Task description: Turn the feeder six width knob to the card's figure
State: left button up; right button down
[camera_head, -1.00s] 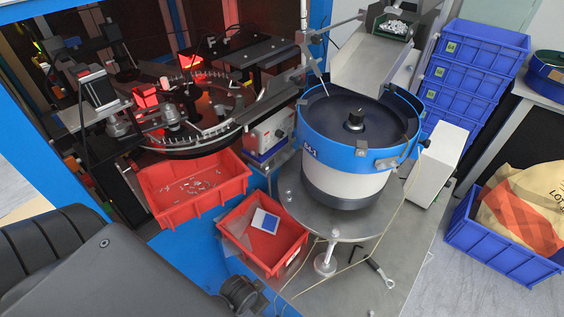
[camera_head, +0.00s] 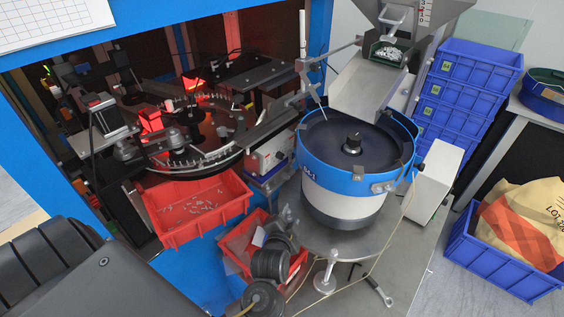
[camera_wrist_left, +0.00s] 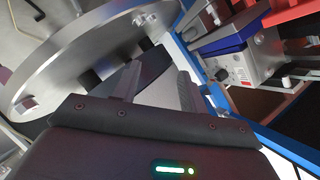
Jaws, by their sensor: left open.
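The bowl feeder (camera_head: 345,208) has a blue rim, a white body and a dark bowl with a black centre knob (camera_head: 352,143). A small light-grey control box (camera_head: 268,160) stands left of it. In the left wrist view the control box (camera_wrist_left: 232,68) shows small dark and red controls on its face. I cannot tell which knob is the width knob or read its setting. In the left wrist view the gripper (camera_wrist_left: 158,88) is open and empty, apart from the box. No card's figure is readable.
A red bin (camera_head: 162,232) with small parts sits under the rotary machine. A small red bin (camera_head: 298,262) is partly behind my left arm. A gridded white sheet (camera_head: 40,22) is at top left. Blue crates (camera_head: 478,68) are stacked right. A metal hopper (camera_head: 408,14) stands behind.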

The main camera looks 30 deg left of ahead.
aim_at(282, 159)
pick_arm(q)
jog(key=shift+w+a+r+m+t+y, duration=0.95)
jog(key=shift+w+a+r+y, duration=0.75)
jog(key=shift+r+y, duration=2.15)
jog(key=p+x, duration=0.3)
jog(key=x, duration=0.5)
jog(key=shift+w+a, duration=0.6)
jog(key=shift+w, duration=0.15)
grip_shut()
jog(key=shift+w+f+n+t+y+b, duration=0.15)
jog(key=shift+n+y+b, duration=0.6)
jog(key=shift+b, duration=0.8)
jog(key=shift+s+f+n+t+y+b, duration=0.15)
jog(key=shift+n+t+y+b, duration=0.25)
jog(key=shift+n+b, duration=0.9)
jog(key=shift+w+f+n+t+y+b, duration=0.15)
jog(key=shift+n+y+b, duration=0.55)
jog(key=shift+b, duration=1.05)
